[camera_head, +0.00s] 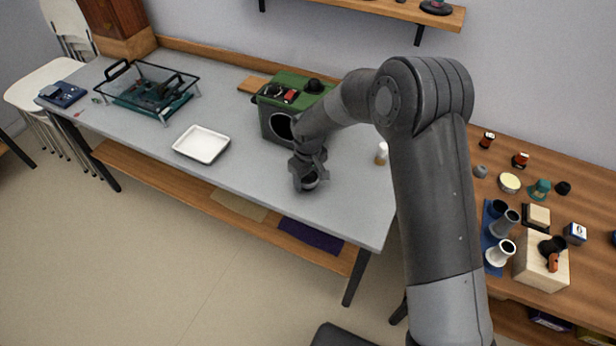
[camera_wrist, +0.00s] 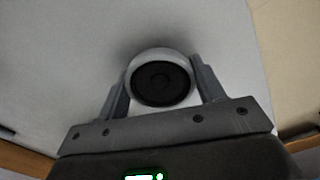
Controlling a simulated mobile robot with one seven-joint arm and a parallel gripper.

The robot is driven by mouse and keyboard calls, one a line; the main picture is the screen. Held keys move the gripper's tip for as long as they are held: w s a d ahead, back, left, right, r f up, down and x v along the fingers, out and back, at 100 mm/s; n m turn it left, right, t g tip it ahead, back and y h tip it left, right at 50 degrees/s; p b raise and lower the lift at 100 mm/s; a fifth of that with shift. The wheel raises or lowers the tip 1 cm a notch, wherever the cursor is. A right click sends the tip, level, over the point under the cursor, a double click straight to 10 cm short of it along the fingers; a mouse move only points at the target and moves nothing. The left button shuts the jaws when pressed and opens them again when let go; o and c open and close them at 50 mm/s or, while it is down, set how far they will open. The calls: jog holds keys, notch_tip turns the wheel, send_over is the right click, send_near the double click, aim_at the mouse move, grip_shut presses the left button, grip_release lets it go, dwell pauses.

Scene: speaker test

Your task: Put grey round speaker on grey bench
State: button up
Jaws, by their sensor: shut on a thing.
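The round speaker (camera_wrist: 160,84) has a pale grey rim and a dark front; it sits between the two fingers of my gripper (camera_wrist: 161,76) in the wrist view. My gripper is shut on it. In the head view my gripper (camera_head: 309,176) points down over the front right part of the grey bench (camera_head: 345,205), and the speaker shows only in part beneath it. The bench top fills most of the wrist view behind the speaker, with a soft shadow beside it. I cannot tell whether the speaker touches the bench.
A green and grey box (camera_head: 275,112) stands behind my gripper. A white tray (camera_head: 201,144) and a glass-topped frame (camera_head: 148,88) stand to the left. A small pale bottle (camera_head: 381,153) stands to the right. A wooden table (camera_head: 585,190) at right holds several small items.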

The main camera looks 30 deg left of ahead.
aim_at(308, 177)
jog(key=o, duration=1.2)
jog(key=shift+r, duration=0.1)
notch_tip(308, 177, up, 12)
